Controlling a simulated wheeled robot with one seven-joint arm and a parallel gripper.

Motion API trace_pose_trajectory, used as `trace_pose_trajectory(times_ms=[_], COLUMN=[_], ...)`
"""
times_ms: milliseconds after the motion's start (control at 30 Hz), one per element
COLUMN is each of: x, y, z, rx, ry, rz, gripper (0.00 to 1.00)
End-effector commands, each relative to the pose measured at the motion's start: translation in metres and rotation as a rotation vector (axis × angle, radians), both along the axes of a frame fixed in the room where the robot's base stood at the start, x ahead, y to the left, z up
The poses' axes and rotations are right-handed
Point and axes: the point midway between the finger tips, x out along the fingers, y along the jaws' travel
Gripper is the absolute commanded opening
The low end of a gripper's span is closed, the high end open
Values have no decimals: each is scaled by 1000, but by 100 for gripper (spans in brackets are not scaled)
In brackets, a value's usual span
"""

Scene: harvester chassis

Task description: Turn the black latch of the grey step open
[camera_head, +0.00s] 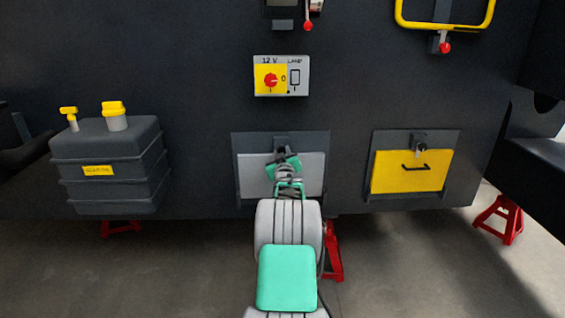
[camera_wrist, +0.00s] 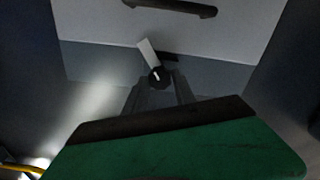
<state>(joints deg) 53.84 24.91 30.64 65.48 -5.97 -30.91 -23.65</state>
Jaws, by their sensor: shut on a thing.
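The grey step (camera_head: 313,176) is a flat grey panel in a dark frame on the chassis wall. In the wrist view the grey step (camera_wrist: 100,22) fills the top, with its black handle (camera_wrist: 180,7) at the upper edge. The black latch (camera_wrist: 158,76) is a round knob with a pale flat lever that tilts up and left, its tip over the panel's edge. My gripper (camera_wrist: 160,84) is shut on the latch knob, its two dark fingers converging there. In the head view my gripper (camera_head: 283,154) covers much of the latch and the panel's middle.
A yellow panel (camera_head: 390,172) with its own latch is to the right. A dark tank (camera_head: 107,165) with yellow caps is to the left. A switch plate (camera_head: 297,86) sits above. Red stands (camera_head: 334,250) are below the chassis.

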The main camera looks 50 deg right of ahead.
Motion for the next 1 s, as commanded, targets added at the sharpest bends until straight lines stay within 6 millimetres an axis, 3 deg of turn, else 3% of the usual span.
trace_pose_trajectory(times_ms=[1000], x=[2], y=[2], z=[-3], rx=[-574], ry=[650], rz=[3], gripper=[0])
